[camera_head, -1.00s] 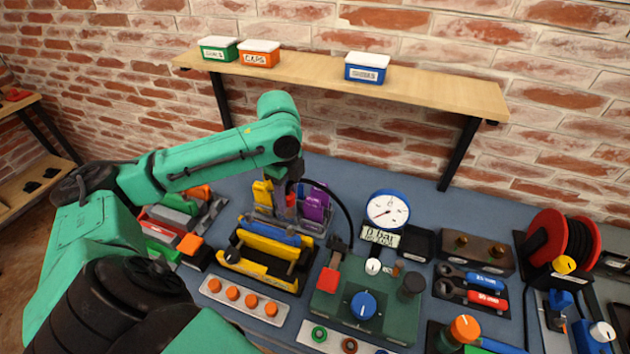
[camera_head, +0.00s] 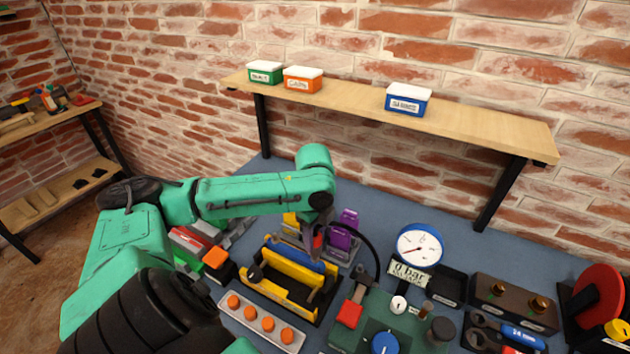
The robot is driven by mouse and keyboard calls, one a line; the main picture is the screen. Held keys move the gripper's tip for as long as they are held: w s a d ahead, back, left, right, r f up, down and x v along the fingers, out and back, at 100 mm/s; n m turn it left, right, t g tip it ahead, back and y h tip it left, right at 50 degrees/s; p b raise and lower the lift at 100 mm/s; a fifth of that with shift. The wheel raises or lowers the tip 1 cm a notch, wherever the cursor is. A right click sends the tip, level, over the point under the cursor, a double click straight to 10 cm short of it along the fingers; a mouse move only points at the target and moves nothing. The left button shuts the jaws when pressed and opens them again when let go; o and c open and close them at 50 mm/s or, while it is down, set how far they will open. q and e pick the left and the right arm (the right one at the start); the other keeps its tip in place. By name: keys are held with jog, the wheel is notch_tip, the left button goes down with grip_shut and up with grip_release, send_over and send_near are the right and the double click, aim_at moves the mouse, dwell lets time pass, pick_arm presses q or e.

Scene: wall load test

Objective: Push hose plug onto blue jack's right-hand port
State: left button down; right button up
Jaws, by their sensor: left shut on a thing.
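My left gripper (camera_head: 317,244) is shut on the hose plug. The plug is mostly hidden by the fingers; a small red piece shows there. A black hose (camera_head: 366,245) arcs from the gripper to the right and down to the green pump board (camera_head: 350,338). The blue jack (camera_head: 296,259) lies behind the yellow jack (camera_head: 286,277) in the black-ended stand. The gripper is just above and behind the blue jack's right end. The right-hand port is hard to make out, and I cannot tell whether the plug touches it. My right gripper is not in view.
A purple block (camera_head: 343,232) stands close to the right of the gripper. A gauge (camera_head: 419,245) with a "0 bar" sign (camera_head: 409,273) stands farther right. A strip with orange knobs (camera_head: 267,324) lies in front. A wooden shelf (camera_head: 460,118) with small boxes hangs behind.

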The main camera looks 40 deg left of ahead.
aim_at(315, 235)
pick_arm(q)
jog(key=shift+f+b, duration=0.35)
jog(key=shift+f, duration=0.7)
jog(key=shift+f, duration=0.1)
jog(key=shift+c, duration=0.2)
grip_release()
notch_tip(315, 235, up, 6)
jog(key=p, duration=0.7)
jog(key=shift+f, duration=0.2)
jog(key=shift+r+p, duration=0.9)
jog(key=shift+r, duration=0.4)
